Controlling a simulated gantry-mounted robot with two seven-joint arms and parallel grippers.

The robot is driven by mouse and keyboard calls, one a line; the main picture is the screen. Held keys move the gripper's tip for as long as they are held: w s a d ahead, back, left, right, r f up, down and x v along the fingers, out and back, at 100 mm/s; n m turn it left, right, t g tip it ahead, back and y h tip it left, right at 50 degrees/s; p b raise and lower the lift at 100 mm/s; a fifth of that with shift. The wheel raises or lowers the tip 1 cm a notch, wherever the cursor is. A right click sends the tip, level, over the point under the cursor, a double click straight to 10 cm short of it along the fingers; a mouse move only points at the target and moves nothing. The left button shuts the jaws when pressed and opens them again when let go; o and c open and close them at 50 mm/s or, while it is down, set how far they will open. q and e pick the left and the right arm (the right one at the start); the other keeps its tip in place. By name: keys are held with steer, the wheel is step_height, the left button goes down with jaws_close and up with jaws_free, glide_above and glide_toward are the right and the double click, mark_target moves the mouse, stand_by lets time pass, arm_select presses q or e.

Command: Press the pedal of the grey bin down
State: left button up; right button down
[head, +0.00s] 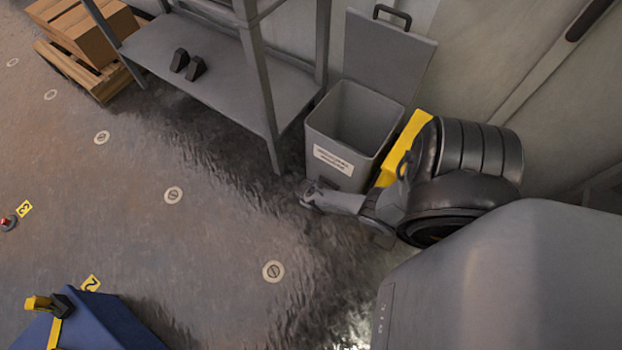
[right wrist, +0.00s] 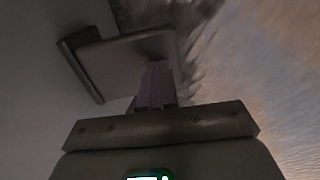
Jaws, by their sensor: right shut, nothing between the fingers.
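The grey bin (head: 341,160) stands against the wall, with a white label on its front. Its lid (head: 386,60) is raised, and the bin looks empty inside. My right arm reaches in from the right, and my right gripper (head: 308,196) is low at the foot of the bin's front. In the right wrist view the shut fingers (right wrist: 156,86) hold nothing and reach a flat grey plate (right wrist: 117,57), which looks like the pedal. I cannot tell for sure whether they touch it. My left gripper is not in view.
A grey metal shelf (head: 215,65) with two small dark blocks stands left of the bin. A yellow object (head: 405,148) is beside the bin, partly behind my arm. Boxes on a pallet (head: 85,75) are at the far left. A blue object (head: 95,325) is at the lower left. The middle floor is clear.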

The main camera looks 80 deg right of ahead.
steer(key=shift+s, duration=0.1)
steer(key=shift+r+p, duration=0.4)
steer(key=shift+p, duration=0.1)
steer(key=w+a+p+v, duration=0.1)
steer(key=p+v, duration=1)
steer(key=v, duration=0.2)
steer(key=shift+a, duration=0.3)
steer(key=shift+f, duration=0.15)
steer(key=shift+s, duration=0.1)
